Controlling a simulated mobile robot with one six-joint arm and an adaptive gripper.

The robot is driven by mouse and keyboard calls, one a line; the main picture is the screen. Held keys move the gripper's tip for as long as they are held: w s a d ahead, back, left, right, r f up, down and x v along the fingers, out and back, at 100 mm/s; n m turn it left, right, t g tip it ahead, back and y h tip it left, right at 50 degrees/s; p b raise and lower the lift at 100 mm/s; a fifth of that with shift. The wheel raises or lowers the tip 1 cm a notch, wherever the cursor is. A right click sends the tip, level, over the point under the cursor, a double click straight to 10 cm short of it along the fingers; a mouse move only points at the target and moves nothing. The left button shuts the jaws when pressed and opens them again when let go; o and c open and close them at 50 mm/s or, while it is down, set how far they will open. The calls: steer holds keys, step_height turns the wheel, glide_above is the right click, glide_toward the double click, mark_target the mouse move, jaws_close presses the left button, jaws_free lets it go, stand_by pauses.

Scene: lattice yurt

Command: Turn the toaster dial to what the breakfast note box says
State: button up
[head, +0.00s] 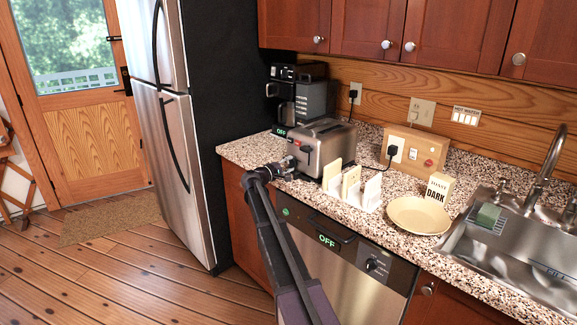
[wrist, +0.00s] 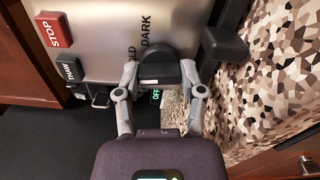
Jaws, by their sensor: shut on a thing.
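The steel toaster (head: 328,138) stands on the counter, left of the bread rack. Its front panel (wrist: 105,45) fills the upper left of the wrist view, with a black dial (wrist: 155,52), a "DARK" label and another label, partly hidden, ending in "LD". My gripper (wrist: 160,76) is shut on the dial, one finger at each side. In the head view my gripper (head: 285,168) is at the toaster's front, hiding the dial. Which label the dial points to I cannot tell. The cream note box (head: 440,187) on the counter reads "DARK" under a smaller "TOAST".
A red STOP button (wrist: 54,29) and a THAW button (wrist: 69,67) sit left of the dial; a black lever (wrist: 225,47) sits right. A white bread rack (head: 369,194) with slices, a plate (head: 420,215) and the sink (head: 520,257) are along the counter.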

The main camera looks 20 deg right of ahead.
steer(key=m, duration=0.6)
steer(key=shift+d+m, duration=0.15)
steer(key=shift+m, duration=0.15)
steer(key=m, duration=0.6)
steer(key=shift+m, duration=0.3)
steer(key=o, duration=0.9)
steer(key=shift+c, duration=0.2)
steer(key=v, duration=1.2)
